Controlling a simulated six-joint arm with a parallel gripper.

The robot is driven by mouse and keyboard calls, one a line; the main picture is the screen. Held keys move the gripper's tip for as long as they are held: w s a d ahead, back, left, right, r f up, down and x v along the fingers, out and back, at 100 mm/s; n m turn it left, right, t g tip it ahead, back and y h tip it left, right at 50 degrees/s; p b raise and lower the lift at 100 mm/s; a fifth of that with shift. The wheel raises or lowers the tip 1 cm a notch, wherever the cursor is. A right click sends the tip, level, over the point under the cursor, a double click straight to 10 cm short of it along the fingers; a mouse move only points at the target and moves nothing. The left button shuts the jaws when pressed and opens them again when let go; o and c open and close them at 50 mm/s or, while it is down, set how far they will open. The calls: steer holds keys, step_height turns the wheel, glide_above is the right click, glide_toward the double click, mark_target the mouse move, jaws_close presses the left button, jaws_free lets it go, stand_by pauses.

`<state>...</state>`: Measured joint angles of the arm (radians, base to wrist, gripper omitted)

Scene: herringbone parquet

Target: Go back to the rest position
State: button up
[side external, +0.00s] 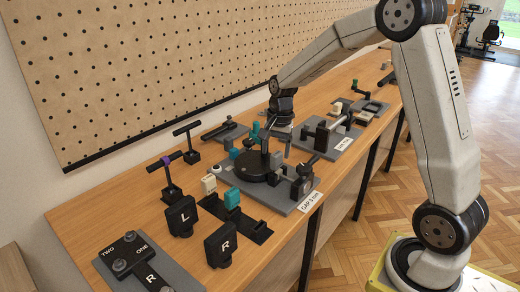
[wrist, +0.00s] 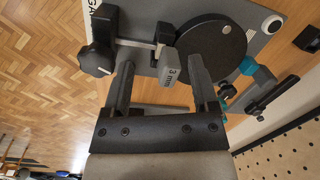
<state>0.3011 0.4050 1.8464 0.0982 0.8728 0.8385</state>
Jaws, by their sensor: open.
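My gripper (side external: 268,136) hangs low over the bench, close above the grey fixture plate (side external: 286,206) with the black round disc (side external: 252,167). In the wrist view my gripper (wrist: 162,62) has its two dark fingers spread wide. A grey block marked 3 mm (wrist: 174,68) shows between the fingers, with a visible gap on each side. The block sits beside the black disc (wrist: 211,47) and does not look gripped. A black knob (wrist: 97,57) on the same fixture is left of the fingers.
Another fixture (side external: 325,140) stands to the right. A pegboard (side external: 130,70) backs the bench.

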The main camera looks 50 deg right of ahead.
steer(key=s+a+f+n+t, duration=0.2)
steer(key=s+a+f+n, duration=0.1)
steer(key=s+a+n, duration=0.8)
steer(key=s+n, duration=0.2)
steer(key=s, duration=0.1)
steer(key=shift+s+a+f+n+h, duration=0.15)
steer(key=shift+a+f+n+h, duration=0.15)
steer(key=shift+a+f+n, duration=0.1)
steer(key=shift+o, duration=0.2)
